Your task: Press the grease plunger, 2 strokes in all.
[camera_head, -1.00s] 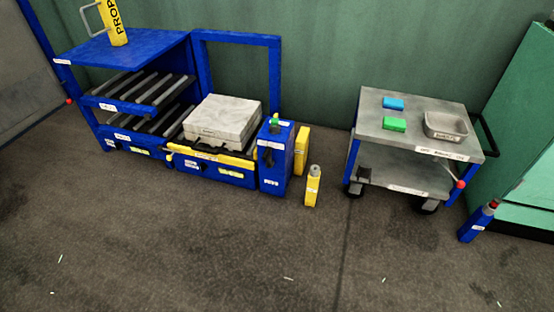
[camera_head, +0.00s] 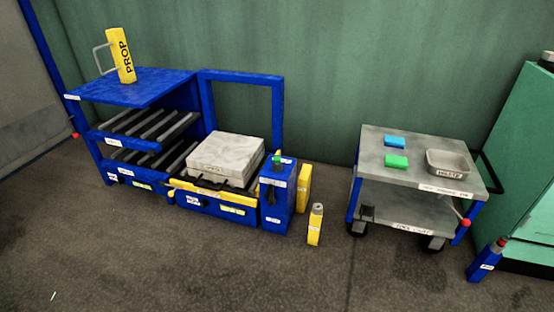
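I cannot tell for certain which part is the grease plunger, as the labels are too small to read. A short blue post (camera_head: 486,262) with a red and dark top stands on the floor at the far right, by the green cabinet. A small yellow canister (camera_head: 315,227) with a grey cap stands on the floor right of the press. A blue upright box (camera_head: 273,205) with a green top knob (camera_head: 276,160) stands at the press's right side. Neither of my grippers shows in this view.
The blue press frame (camera_head: 135,88) with rollers and a grey block (camera_head: 228,160) stands at left; a yellow PROP piece (camera_head: 123,57) stands on its top. A grey cart (camera_head: 415,178) holds blue and green blocks and a tray (camera_head: 449,162). The foreground floor is clear.

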